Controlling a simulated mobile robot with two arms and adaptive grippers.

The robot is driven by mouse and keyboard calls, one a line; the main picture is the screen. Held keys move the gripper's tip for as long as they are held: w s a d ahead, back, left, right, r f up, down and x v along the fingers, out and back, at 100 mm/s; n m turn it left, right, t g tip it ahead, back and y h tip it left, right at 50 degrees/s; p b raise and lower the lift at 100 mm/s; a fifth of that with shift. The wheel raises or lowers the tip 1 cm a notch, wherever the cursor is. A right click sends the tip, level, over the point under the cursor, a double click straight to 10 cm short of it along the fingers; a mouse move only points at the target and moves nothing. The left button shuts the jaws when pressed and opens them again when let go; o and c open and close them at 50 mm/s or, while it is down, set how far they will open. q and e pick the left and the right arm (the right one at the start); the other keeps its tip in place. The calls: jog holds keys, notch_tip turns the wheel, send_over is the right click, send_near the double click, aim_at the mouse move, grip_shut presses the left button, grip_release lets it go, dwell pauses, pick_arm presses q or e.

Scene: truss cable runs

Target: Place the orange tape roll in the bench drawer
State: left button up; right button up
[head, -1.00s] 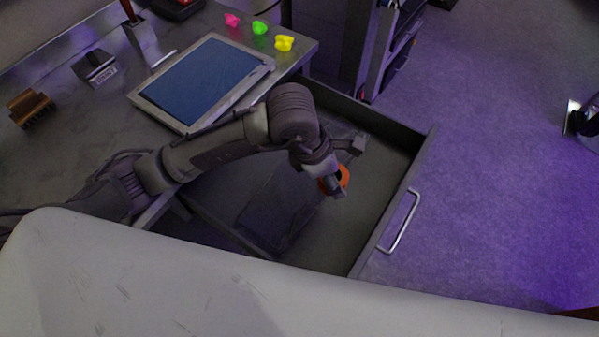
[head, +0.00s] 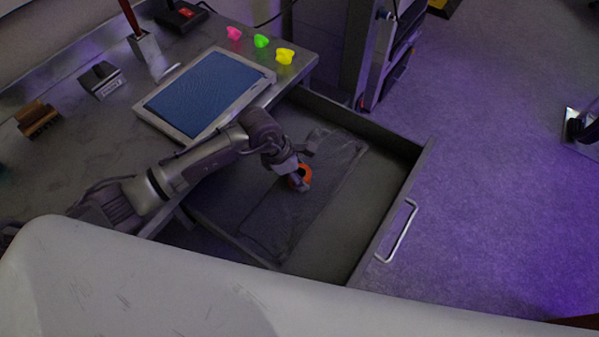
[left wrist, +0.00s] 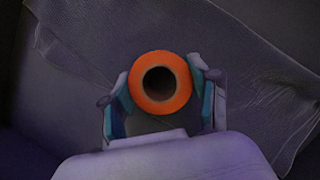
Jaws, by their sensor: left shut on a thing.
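The orange tape roll (head: 300,177) is in my left gripper (head: 303,184), over the open bench drawer (head: 381,222). In the left wrist view the tape roll (left wrist: 160,83) sits between the two fingers of the gripper (left wrist: 163,88), its hole facing the camera. The fingers are shut on its sides. A dark, creased, see-through sheet or bag (head: 318,205) lies in the drawer below the roll. I cannot tell whether the roll touches it. My right gripper is not in view.
The drawer's front has a metal handle (head: 397,231). The drawer's right part is bare. A rack (head: 375,50) stands behind the drawer.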

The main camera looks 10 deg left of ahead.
pick_arm(q)
jog(key=shift+f, duration=0.4)
jog(key=shift+s+f+b, duration=0.1)
jog(key=shift+f+b, duration=0.35)
jog(key=shift+s+f, duration=0.1)
jog(key=shift+f, duration=0.2)
jog(key=shift+c, duration=1.2)
jog(key=o, duration=1.4)
jog(key=shift+r, duration=0.1)
